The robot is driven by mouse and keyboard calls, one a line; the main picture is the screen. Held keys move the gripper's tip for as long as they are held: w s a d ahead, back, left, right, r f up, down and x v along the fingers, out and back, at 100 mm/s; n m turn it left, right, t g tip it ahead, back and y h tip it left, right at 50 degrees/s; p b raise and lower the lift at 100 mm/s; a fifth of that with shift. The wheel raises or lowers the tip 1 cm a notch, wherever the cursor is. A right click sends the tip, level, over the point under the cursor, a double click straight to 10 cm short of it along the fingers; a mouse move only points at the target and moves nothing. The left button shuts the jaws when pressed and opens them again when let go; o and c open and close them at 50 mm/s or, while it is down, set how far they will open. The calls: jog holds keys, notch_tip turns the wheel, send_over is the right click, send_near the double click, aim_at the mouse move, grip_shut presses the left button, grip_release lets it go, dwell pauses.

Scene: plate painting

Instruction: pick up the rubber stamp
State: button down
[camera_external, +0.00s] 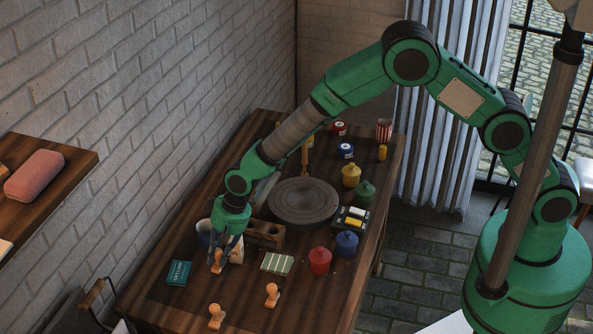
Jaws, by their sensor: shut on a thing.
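My gripper (219,258) points down at the front left of the wooden table. It is shut on an orange-brown rubber stamp (217,268), which shows below and between the fingers. I cannot tell whether this stamp touches the table top. Two similar orange stamps stand nearer the front edge, one to the right (272,295) and one at the front left (216,318). The gripper hides part of what stands behind it.
A teal book (179,273) lies left of my gripper, a striped cloth (277,263) to its right. A brown block with holes (265,233) and a round turntable (303,202) are behind. Red (319,261) and blue (347,243) lidded jars stand at the right.

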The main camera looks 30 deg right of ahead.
jog(key=shift+s+d+r, duration=0.1)
jog(key=shift+s+d, duration=0.4)
jog(key=shift+d, duration=0.3)
jog(key=shift+s+d+r, duration=0.1)
jog(key=shift+s+d, duration=0.4)
jog(key=shift+d, duration=0.3)
jog(key=shift+s+d, duration=0.5)
jog(key=shift+d, duration=0.3)
jog(key=shift+r+p, duration=0.25)
jog(key=shift+p, duration=0.75)
jog(key=shift+a+f, duration=0.1)
jog(key=b, duration=0.1)
send_near(182, 275)
jog(key=shift+w+a, duration=0.35)
jog(key=shift+a, duration=0.4)
jog(key=shift+f, duration=1.75)
jog(key=shift+f+b, duration=0.15)
jog(key=shift+b, duration=0.2)
